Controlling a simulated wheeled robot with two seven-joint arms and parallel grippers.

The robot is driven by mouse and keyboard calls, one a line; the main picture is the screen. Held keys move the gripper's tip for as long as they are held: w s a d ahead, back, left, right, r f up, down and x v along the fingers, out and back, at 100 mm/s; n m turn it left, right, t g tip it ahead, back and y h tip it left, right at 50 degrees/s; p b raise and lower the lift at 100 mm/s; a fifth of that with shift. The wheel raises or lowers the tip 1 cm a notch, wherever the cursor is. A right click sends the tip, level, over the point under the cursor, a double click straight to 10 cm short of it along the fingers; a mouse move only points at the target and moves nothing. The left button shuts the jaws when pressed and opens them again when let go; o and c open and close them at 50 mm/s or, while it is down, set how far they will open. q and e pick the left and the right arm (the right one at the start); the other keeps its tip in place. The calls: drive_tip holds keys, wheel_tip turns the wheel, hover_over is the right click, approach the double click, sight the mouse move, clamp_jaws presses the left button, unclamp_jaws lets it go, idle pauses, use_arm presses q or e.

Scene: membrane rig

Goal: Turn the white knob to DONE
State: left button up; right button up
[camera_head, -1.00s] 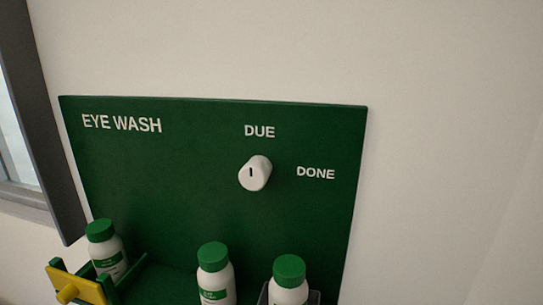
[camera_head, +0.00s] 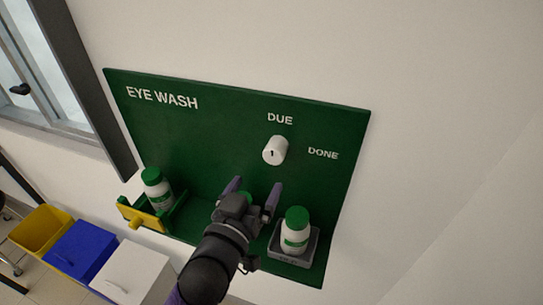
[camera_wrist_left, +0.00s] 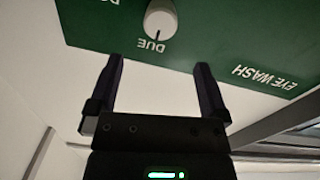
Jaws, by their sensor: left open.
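The white knob (camera_head: 276,149) sticks out of the green EYE WASH board (camera_head: 215,140). The DUE label (camera_head: 280,119) is above it and the DONE label (camera_head: 323,154) is to its right. The knob's dark mark points towards DUE, which shows clearly on the knob in the left wrist view (camera_wrist_left: 161,18). My left gripper (camera_head: 252,188) is open and empty, below the knob and apart from it. In the left wrist view the gripper's fingers (camera_wrist_left: 160,65) are spread, with the knob beyond their tips. My right gripper is not in view.
A white bottle (camera_head: 296,232) stands in a grey tray (camera_head: 305,259) at the lower right. Another bottle (camera_head: 157,190) stands in a holder with a yellow front (camera_head: 147,219). My left gripper mostly hides a third. Yellow, blue and white bins stand below left.

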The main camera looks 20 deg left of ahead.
sight(272, 158)
use_arm(q)
drive_tip(key=w, duration=0.6)
drive_tip(key=w+p, duration=0.1)
drive_tip(key=w, duration=0.2)
drive_tip(key=shift+d+f, duration=0.1)
drive_tip(key=shift+d, duration=0.2)
drive_tip(key=shift+c, duration=0.2)
drive_tip(key=c, duration=1.2)
drive_tip(key=shift+c, duration=0.2)
